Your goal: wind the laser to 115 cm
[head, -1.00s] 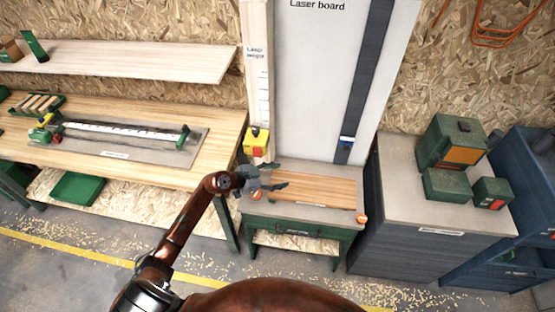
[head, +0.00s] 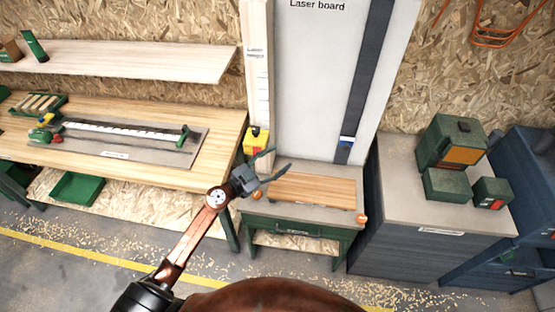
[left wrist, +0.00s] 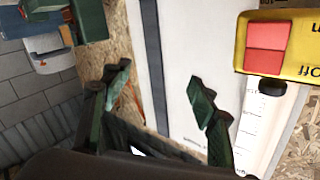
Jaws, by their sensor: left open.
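The tall white laser board (head: 315,75) stands at the wall. A pale post on its left carries a white height scale (head: 264,95); its numbers are too small to read. A yellow switch box (head: 256,140) is low on that post; in the left wrist view the box (left wrist: 299,73) shows a red button, and the scale (left wrist: 262,130) lies below it. A blue and white piece (head: 346,142) sits low on the board's dark strip. My left gripper (head: 279,161) is open and empty, in front of the box and above the bench; its fingers also show in the left wrist view (left wrist: 160,78).
A long workbench (head: 215,118) is at left. A grey cabinet (head: 385,205) with green boxes (head: 450,150) is at right.

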